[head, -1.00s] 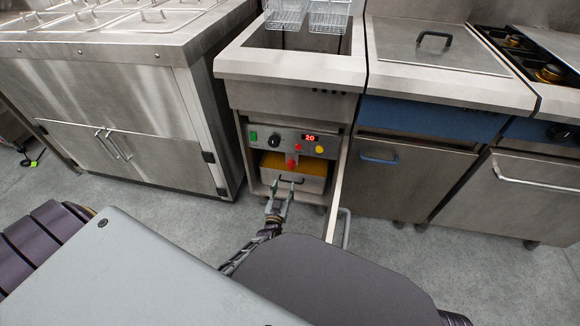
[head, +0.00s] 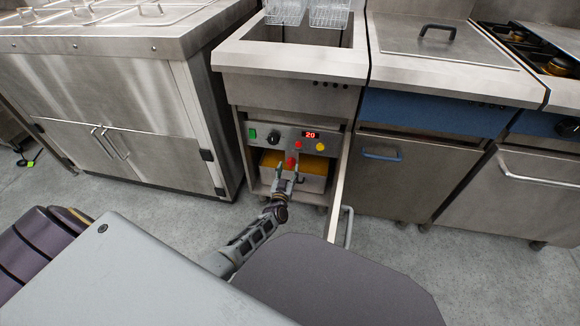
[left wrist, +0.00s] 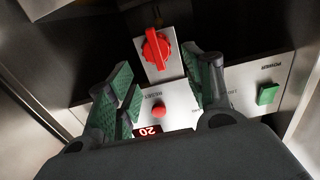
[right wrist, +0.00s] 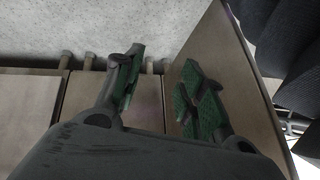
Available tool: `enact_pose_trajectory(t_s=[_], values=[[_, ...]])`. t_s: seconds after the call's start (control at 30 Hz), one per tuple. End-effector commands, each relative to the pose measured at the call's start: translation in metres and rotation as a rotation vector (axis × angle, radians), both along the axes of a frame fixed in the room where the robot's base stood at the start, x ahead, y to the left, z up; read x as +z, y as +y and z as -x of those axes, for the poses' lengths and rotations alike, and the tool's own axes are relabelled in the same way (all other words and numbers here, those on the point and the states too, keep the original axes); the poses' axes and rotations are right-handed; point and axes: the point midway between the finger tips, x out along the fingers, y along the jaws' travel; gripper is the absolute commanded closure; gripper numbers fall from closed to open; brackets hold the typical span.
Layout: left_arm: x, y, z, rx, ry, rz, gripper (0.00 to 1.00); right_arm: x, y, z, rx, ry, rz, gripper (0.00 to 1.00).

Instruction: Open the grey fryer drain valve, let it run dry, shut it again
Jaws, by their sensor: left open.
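The grey fryer (head: 290,98) stands in the middle of the head view with its door open. Its red drain valve handle (head: 291,163) sits low under the control panel. In the left wrist view the red handle (left wrist: 157,48) is on a pale plate just beyond my fingertips. A pan (head: 312,183) with yellow-brown contents stands below the valve. My left gripper (head: 284,184) is open in front of the valve; in the left wrist view its fingers (left wrist: 163,80) are apart, with nothing between the tips. My right gripper (right wrist: 158,75) is open and empty.
The open fryer door (head: 338,185) stands out to the right of my left gripper. The panel has a red display (head: 311,134) reading 20 and several buttons. A steel cabinet (head: 130,105) is at left, a blue-banded unit (head: 430,118) at right.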

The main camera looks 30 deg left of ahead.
Motion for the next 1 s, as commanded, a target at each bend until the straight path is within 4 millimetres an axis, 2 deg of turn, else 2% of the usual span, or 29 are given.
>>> enact_pose_trajectory(t_s=[0.1, 0.43, 0.9, 1.0], values=[[-0.001, 0.003, -0.012, 0.0, -0.001, 0.001, 0.48, -0.013, 0.002, 0.0, -0.009, -0.013, -0.015, 0.6], [-0.001, 0.009, -0.036, 0.001, -0.001, 0.001, 0.48, -0.032, 0.005, -0.001, -0.025, -0.043, -0.046, 0.6], [0.0, 0.011, -0.041, 0.0, 0.0, 0.001, 0.48, -0.034, 0.005, -0.002, -0.029, -0.052, -0.053, 0.6], [0.0, 0.011, -0.041, 0.0, 0.0, 0.001, 0.6, -0.034, 0.005, -0.002, -0.029, -0.052, -0.053, 0.6]])
